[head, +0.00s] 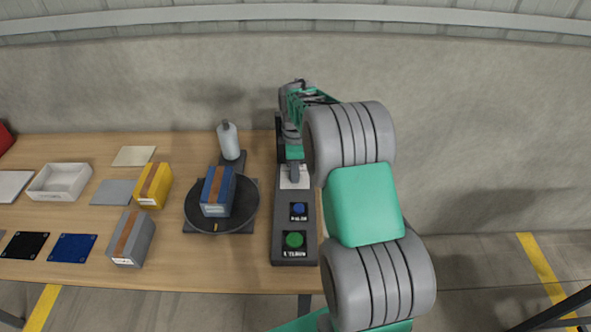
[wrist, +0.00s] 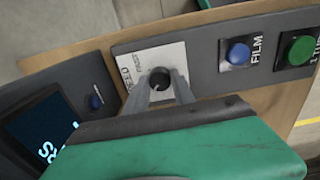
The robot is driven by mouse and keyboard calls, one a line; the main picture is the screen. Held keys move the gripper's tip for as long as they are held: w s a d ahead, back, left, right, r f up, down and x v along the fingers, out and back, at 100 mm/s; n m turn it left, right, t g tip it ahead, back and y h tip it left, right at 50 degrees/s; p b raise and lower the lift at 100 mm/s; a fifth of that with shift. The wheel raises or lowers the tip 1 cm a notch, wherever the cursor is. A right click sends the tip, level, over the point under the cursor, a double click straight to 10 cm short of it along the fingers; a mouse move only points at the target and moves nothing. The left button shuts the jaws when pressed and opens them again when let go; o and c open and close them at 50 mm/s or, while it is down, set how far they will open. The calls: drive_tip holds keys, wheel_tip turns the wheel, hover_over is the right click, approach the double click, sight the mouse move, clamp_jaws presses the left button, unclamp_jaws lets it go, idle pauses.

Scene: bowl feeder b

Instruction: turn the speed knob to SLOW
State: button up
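The speed knob (wrist: 160,77) is a small dark round knob on a white label plate (wrist: 128,62) with partly hidden lettering. The plate sits on a dark grey control panel (wrist: 205,58). My gripper (wrist: 162,84) reaches down over the knob, with one grey fingertip on each side and no clear gap, so it looks shut on the knob. In the head view my gripper (head: 295,173) is over the far end of the panel (head: 280,220), and the knob is hidden there. The knob's pointer and the SLOW mark cannot be made out.
A blue button (head: 298,209) and a green button (head: 294,240) are on the same panel. A dark display (wrist: 42,128) shows blue text, partly cut off. Left of the panel, a dark turntable (head: 243,209) carries a blue box (head: 217,192). A bottle (head: 228,142) stands behind it.

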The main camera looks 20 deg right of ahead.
drive_tip(key=o, duration=0.4)
drive_tip(key=shift+r, duration=0.1)
wheel_tip(320, 180, up, 8)
drive_tip(key=shift+f+b, duration=0.15)
drive_tip(key=shift+b, duration=0.25)
drive_tip(key=shift+s, duration=0.1)
